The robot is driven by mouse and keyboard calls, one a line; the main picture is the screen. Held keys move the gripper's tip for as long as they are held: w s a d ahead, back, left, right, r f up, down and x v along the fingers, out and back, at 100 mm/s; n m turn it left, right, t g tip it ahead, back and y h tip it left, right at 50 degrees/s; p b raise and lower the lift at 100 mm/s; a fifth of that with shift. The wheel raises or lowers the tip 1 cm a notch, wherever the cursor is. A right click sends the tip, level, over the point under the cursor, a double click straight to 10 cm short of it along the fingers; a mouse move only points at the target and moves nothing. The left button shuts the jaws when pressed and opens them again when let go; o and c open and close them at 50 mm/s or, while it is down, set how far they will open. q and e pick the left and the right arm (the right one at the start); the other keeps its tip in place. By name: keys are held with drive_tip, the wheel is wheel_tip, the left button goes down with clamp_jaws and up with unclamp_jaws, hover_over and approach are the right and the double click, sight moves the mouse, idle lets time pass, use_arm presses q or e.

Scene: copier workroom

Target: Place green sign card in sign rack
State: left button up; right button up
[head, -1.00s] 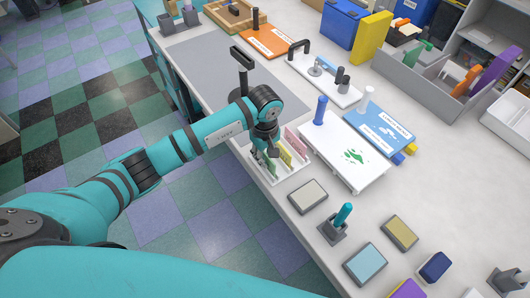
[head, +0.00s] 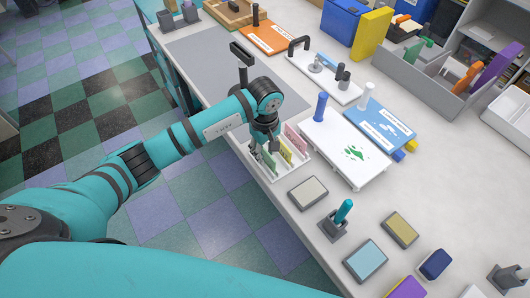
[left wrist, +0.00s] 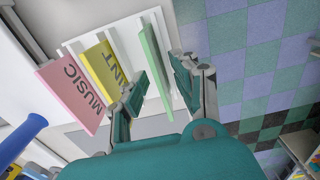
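The white sign rack (head: 285,172) stands near the table's front edge. It also shows in the left wrist view (left wrist: 72,47). A pink card reading MUSIC (left wrist: 68,90) and a yellow card, partly covered, with letters ending in NT (left wrist: 103,68) stand in it. The green sign card (left wrist: 152,62) stands upright at the end of the rack, beside the yellow card; it shows small in the head view (head: 270,161). My left gripper (left wrist: 160,95) is open, with one finger on each side of the green card and visible gaps. My right gripper is not in view.
A cream pad (head: 308,193) and a holder with a teal stick (head: 335,225) are nearer.

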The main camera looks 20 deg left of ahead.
sight(265, 150)
use_arm(q)
wheel_tip(265, 150, up, 10)
drive_tip(key=b, duration=0.3)
drive_tip(key=shift+f, duration=0.15)
drive_tip(key=shift+r, duration=0.6)
